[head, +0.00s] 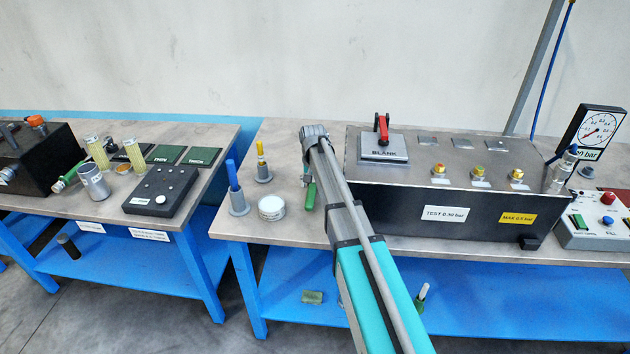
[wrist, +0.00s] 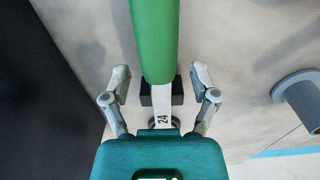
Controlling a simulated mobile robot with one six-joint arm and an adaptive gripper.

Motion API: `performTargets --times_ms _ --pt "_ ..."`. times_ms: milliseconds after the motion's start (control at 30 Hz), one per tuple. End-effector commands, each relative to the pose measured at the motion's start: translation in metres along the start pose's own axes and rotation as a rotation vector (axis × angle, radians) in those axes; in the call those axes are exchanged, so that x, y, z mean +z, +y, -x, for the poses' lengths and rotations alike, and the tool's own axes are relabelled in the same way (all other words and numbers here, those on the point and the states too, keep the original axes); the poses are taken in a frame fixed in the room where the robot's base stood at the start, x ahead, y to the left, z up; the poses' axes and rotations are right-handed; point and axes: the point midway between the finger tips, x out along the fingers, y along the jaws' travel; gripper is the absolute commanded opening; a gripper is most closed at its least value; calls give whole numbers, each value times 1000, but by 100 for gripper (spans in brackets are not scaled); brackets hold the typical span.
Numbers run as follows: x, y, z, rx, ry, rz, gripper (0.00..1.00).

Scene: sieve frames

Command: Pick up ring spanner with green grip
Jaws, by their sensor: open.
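The ring spanner's green grip (wrist: 154,40) runs down from the top of the wrist view. Its flat steel shank (wrist: 163,112), marked 24, carries on below and passes over or in front of a small black block (wrist: 155,92). My gripper (wrist: 159,84) is open, with one finger on each side of the shank and a visible gap on both sides. In the head view the green grip (head: 309,195) shows beside my arm, left of the black test box; my arm hides most of the gripper there.
The black test box (head: 420,205) stands close to the right of my arm. A blue-handled tool in a grey holder (head: 237,200), a yellow-handled tool in a holder (head: 263,170) and a round white-topped tin (head: 271,208) stand to the left. A grey holder (wrist: 296,88) also shows in the wrist view.

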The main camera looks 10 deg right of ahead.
Motion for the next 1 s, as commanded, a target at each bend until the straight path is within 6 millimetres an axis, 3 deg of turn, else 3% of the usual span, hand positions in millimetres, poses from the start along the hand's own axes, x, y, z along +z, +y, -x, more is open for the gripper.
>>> performTargets --times_ms 700,767,1000 --pt "0 0 -5 0 0 0 77" --pt "0 0 -5 0 0 0 70" --pt "0 -1 -5 0 0 1 25"
